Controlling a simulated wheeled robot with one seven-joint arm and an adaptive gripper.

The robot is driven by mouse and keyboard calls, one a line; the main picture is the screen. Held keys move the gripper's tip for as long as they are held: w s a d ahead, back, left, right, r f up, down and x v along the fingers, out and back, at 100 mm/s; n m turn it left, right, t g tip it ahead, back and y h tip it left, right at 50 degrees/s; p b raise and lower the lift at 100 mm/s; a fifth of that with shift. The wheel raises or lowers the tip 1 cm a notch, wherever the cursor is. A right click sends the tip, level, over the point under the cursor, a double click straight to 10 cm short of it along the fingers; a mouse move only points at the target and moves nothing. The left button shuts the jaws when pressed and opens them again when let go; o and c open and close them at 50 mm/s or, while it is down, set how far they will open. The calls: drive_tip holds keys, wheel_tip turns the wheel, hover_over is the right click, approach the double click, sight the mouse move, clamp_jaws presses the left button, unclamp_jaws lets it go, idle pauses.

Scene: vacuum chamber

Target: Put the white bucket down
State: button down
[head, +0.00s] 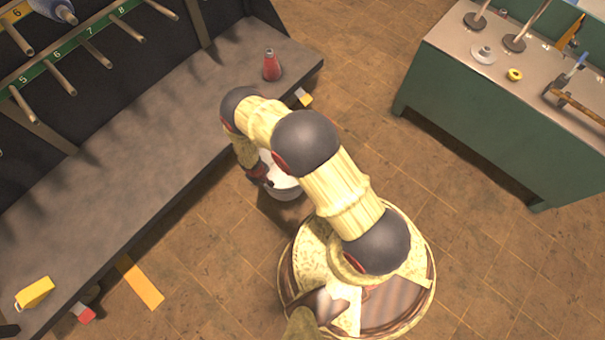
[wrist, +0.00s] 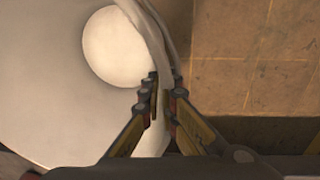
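The white bucket (head: 283,187) is beside the front edge of the long dark bench in the head view, partly hidden under my arm. In the wrist view its pale inside (wrist: 45,80) fills the left side, with a lighter round area within. My gripper (head: 259,173) is at the bucket's left side. In the wrist view my gripper's fingers (wrist: 164,92) are closed on either side of the bucket's rim, pinching its wall. I cannot tell whether the bucket's base touches the floor.
The dark bench (head: 125,165) runs along the left, with a red flask (head: 271,65) and a yellow item (head: 35,293) on it. A green cabinet (head: 480,120) with tools on top stands right.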

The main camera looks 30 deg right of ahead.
drive_tip(key=w+d+f+b, duration=0.1)
drive_tip(key=d+f, duration=0.2)
drive_tip(key=d, duration=0.1)
drive_tip(key=w+d+f+b, duration=0.1)
drive_tip(key=d+f+b, duration=0.1)
drive_tip(key=d+f, duration=0.1)
drive_tip(key=d+f+b, duration=0.2)
drive_tip(key=d+f, duration=0.1)
drive_tip(key=d, duration=0.3)
drive_tip(key=shift+w+f, duration=0.25)
drive_tip(key=shift+w, duration=0.15)
drive_tip(key=shift+d+f+b, duration=0.3)
drive_tip(key=shift+d+f, duration=0.05)
drive_tip(key=shift+f, duration=0.1)
drive_tip(key=shift+w+f+b, duration=0.1)
drive_tip(key=shift+f+b, duration=0.7)
drive_tip(key=shift+f, duration=0.7)
drive_tip(key=c, duration=2)
unclamp_jaws()
drive_tip(key=shift+c, duration=0.2)
